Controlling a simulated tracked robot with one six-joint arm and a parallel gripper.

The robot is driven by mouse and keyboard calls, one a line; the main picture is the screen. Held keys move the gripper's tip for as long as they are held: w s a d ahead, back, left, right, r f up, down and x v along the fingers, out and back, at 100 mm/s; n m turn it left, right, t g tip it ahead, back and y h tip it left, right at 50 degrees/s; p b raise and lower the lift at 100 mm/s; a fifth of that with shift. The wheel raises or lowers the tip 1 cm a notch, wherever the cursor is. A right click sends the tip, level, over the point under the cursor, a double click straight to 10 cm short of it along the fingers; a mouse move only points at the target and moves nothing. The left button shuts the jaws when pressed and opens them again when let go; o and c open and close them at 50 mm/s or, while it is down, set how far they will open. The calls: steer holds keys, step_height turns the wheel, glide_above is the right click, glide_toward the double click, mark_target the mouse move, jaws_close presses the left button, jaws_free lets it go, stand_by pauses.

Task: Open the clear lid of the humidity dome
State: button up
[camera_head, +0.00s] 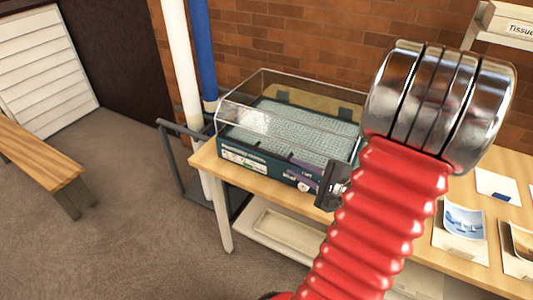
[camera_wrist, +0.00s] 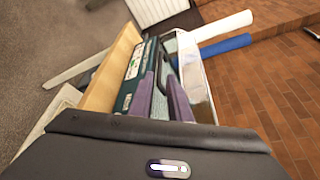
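The humidity dome stands on the wooden table in the head view, with a dark teal base (camera_head: 255,163) and a clear box-like lid (camera_head: 240,122). The lid appears down over a pale gridded tray (camera_head: 300,125). My gripper (camera_head: 292,170) is at the dome's front right, its two purple fingers apart and pointing left along the front. In the wrist view my gripper (camera_wrist: 160,72) shows a gap between its fingers, close to the teal base (camera_wrist: 130,80) and the lid's clear edge (camera_wrist: 192,70). I cannot tell whether the fingers touch the lid. My arm hides the dome's right end.
Blue (camera_head: 202,50) and white (camera_head: 178,60) pipes stand behind the dome's left end. Printed sheets (camera_head: 460,228) lie on the table at right. A box marked Tissue (camera_head: 510,25) is at upper right. A brick wall rises behind. Floor at left is open before a bench (camera_head: 40,155).

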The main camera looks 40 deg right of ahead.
mark_target(266, 152)
steer(key=shift+x, duration=6.95)
jaws_close()
steer(key=shift+f, duration=0.1)
